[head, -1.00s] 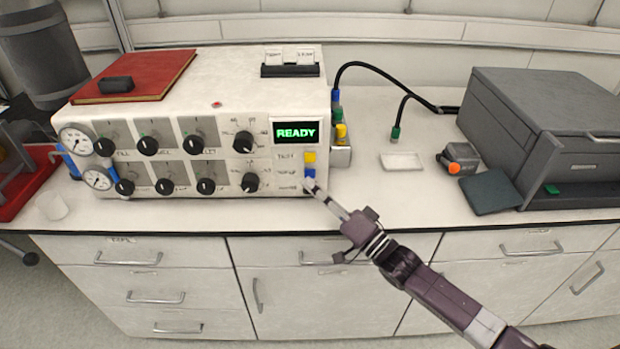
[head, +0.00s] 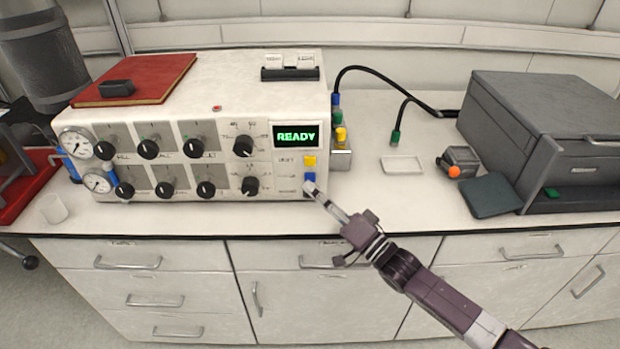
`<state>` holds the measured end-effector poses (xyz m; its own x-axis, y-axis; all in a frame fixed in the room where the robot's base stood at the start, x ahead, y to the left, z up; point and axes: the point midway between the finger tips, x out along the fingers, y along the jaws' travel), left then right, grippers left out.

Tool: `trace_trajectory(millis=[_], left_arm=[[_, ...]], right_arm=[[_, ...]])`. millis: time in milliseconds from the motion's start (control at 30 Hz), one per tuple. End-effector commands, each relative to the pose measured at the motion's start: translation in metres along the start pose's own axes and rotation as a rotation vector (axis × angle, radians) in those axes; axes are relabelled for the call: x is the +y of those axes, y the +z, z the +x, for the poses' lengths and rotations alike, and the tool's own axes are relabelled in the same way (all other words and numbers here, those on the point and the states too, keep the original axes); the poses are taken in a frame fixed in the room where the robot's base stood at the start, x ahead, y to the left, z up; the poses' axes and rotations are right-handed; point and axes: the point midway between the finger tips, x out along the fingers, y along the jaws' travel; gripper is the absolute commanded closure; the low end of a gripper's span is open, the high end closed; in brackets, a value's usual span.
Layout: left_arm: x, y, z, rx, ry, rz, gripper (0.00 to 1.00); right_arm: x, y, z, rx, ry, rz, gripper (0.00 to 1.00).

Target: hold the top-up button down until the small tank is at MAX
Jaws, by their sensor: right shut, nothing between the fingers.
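The white control unit (head: 225,115) stands on the bench at the left, its green display (head: 296,135) reading READY. Below the display are a yellow button (head: 309,160) and a blue button (head: 309,177) with small blurred labels; I cannot read which is the top-up button. My right gripper (head: 310,188) is shut and empty. Its fingertips are at the panel just below the blue button and hide the spot beside the lowest label. I cannot tell whether they touch or press anything. I cannot make out the small tank or a MAX mark. My left gripper is not in view.
A red book (head: 140,78) with a dark object lies on the unit. A small white cup (head: 53,209) stands at the left. A white tray (head: 402,165), an orange-tipped device (head: 458,162) and a large grey box (head: 545,130) are to the right. The bench front between is clear.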

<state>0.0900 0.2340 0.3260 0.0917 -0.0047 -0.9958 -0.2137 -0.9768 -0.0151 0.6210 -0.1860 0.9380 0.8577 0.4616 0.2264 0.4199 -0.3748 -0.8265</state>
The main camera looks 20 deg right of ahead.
Motion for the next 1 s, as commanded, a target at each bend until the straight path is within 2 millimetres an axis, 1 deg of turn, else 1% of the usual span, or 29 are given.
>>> trace_trajectory(millis=[367,700,1000], left_arm=[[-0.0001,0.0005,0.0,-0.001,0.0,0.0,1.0],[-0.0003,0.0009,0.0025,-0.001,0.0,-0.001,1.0],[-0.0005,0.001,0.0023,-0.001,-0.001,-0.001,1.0]], right_arm=[[0.0,0.0001,0.0,0.0,0.0,0.0,1.0],[0.0044,-0.004,0.0059,0.0,0.0,0.0,1.0],[0.0042,-0.0043,0.006,0.0,0.0,0.0,1.0]])
